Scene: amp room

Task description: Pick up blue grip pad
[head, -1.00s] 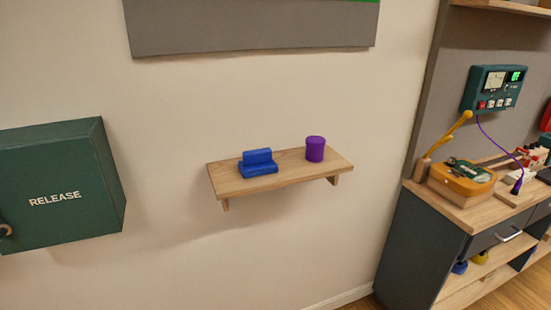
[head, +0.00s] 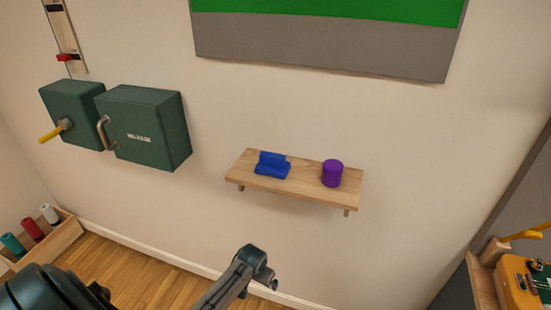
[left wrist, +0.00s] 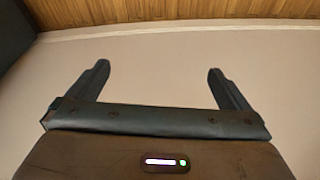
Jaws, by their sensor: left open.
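The blue grip pad (head: 272,165) sits on a small wooden wall shelf (head: 308,188), on its left half. It looks like a low block with a raised bar along its back. My left gripper (left wrist: 158,78) is open and empty in the left wrist view, its two fingers wide apart in front of a plain pale wall. The pad does not show in that view. In the head view, part of my arm shows at the bottom middle, below the shelf and apart from it. My right gripper is not in view.
A purple cylinder (head: 332,173) stands on the shelf right of the pad. A green box marked RELEASE (head: 150,135) with a handle is on the wall at left. A grey and green panel (head: 330,45) hangs above. An orange box (head: 525,282) is at lower right.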

